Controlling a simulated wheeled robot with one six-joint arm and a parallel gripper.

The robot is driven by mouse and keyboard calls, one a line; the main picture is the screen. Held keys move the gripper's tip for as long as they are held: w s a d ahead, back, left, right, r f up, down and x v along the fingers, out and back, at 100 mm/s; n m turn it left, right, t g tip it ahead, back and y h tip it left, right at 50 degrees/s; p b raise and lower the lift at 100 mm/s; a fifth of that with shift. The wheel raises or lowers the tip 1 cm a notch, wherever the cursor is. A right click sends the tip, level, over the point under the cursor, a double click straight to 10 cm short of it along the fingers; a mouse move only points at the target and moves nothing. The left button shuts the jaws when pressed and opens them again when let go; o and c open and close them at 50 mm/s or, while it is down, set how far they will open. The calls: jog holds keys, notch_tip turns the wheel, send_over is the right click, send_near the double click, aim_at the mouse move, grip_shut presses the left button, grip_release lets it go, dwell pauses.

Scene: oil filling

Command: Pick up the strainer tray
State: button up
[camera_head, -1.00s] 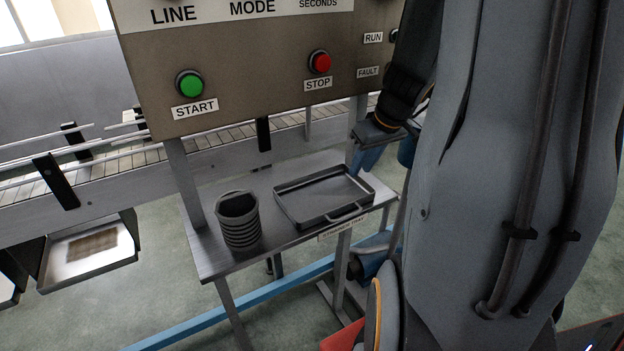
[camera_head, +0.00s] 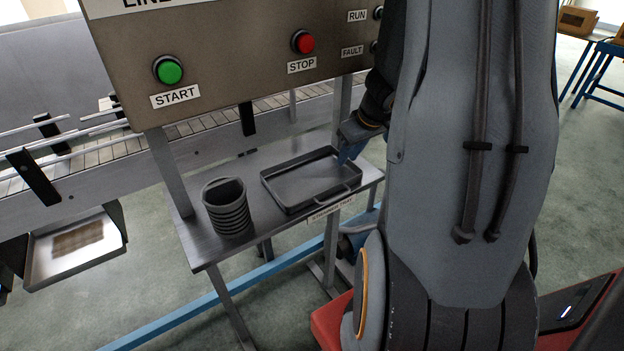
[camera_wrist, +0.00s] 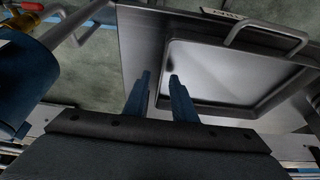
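The strainer tray (camera_head: 290,203) is a shallow grey metal tray with a raised rim and a bar handle (camera_head: 332,199) on its near side. It lies flat on a small metal table, above a label. My gripper (camera_head: 347,157) is at the tray's far right corner, partly hidden by my arm. In the wrist view, the blue fingers (camera_wrist: 159,80) are apart with nothing held between them, close to one side rim of the tray (camera_wrist: 230,107). The handle (camera_wrist: 262,32) is off to the right of the fingers. Whether a finger touches the rim cannot be told.
A dark ribbed cup (camera_head: 228,208) stands left of the tray on the table (camera_head: 208,247). A control panel (camera_head: 235,60) with green and red buttons overhangs the table's back. A conveyor (camera_head: 90,160) runs behind. Another tray (camera_head: 75,247) hangs at the left.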

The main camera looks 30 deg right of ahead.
grip_shut()
jog(key=shift+r, duration=0.2)
